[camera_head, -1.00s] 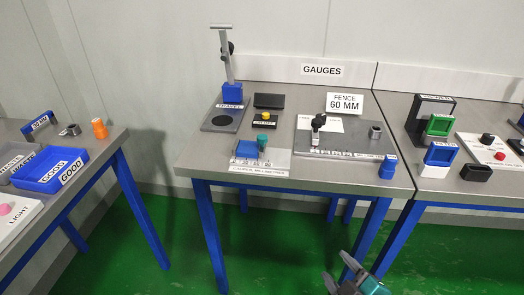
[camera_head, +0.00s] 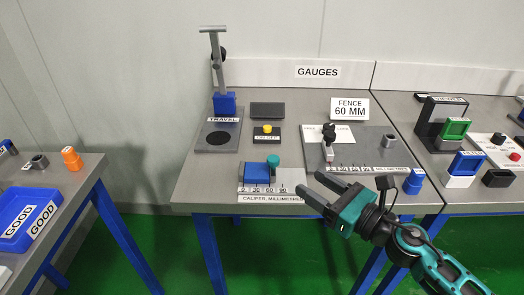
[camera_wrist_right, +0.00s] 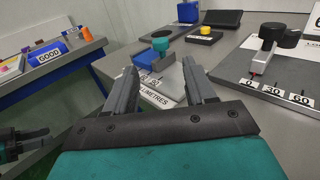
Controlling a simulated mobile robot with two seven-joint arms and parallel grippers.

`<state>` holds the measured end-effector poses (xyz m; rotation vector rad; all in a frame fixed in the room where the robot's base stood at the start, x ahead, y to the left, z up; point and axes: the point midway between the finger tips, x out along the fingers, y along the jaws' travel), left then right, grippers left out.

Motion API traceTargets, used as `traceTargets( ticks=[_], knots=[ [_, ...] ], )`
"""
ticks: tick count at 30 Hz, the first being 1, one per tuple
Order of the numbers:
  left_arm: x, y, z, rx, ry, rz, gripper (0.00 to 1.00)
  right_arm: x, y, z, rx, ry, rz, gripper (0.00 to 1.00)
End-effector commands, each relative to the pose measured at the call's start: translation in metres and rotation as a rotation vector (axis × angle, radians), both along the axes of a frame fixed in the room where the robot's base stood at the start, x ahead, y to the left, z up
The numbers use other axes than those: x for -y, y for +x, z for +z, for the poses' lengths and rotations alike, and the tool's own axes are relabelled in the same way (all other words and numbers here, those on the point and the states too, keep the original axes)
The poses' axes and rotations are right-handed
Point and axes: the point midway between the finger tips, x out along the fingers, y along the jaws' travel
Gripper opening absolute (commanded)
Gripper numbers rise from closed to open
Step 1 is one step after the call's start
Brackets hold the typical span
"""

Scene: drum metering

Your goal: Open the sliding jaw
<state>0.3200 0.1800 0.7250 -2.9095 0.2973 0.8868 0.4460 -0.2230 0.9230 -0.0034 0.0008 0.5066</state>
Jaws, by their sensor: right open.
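The caliper (camera_head: 270,197) lies at the front of the middle table, with a white millimetre scale. A blue block (camera_head: 256,174) sits on it, with a teal knob (camera_head: 272,160) at its right; which part is the sliding jaw is not clear. My right gripper (camera_head: 309,183) is open and empty, right of the caliper in the head view. In the wrist view the teal knob (camera_wrist_right: 161,41) and blue block (camera_wrist_right: 145,58) appear beyond the open fingers (camera_wrist_right: 159,67), apart from them. A dark gripper (camera_wrist_right: 26,141), seemingly my left, shows at the wrist view's left edge, its opening unclear.
A grey gauge plate (camera_head: 370,144) with a black-knobbed slider stands right of the caliper. A blue part (camera_head: 413,182) is at the table's front right. A yellow button (camera_head: 267,129) and the travel gauge (camera_head: 218,137) are behind. Blue bins (camera_head: 30,215) stand left.

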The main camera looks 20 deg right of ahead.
Motion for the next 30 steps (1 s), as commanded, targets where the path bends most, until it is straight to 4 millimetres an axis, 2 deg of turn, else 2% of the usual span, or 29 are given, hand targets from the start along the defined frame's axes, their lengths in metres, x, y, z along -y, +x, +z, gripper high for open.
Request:
traceTargets(
  ticks=[8, 21, 25, 30],
  knots=[
    [0.003, -0.007, 0.005, -0.017, -0.003, -0.005, 0.43, -0.012, 0.023, 0.004, 0.002, 0.002, -0.001, 0.55],
    [0.003, -0.008, 0.02, -0.02, -0.003, -0.005, 0.43, -0.049, 0.089, 0.002, 0.001, 0.005, -0.002, 0.55],
    [0.003, -0.007, 0.021, -0.019, -0.003, -0.004, 0.43, -0.057, 0.103, 0.001, 0.0, 0.004, -0.002, 0.55],
    [0.002, -0.005, 0.023, -0.015, -0.001, -0.003, 0.43, -0.062, 0.111, 0.0, -0.001, 0.003, -0.001, 0.55]
  ],
)
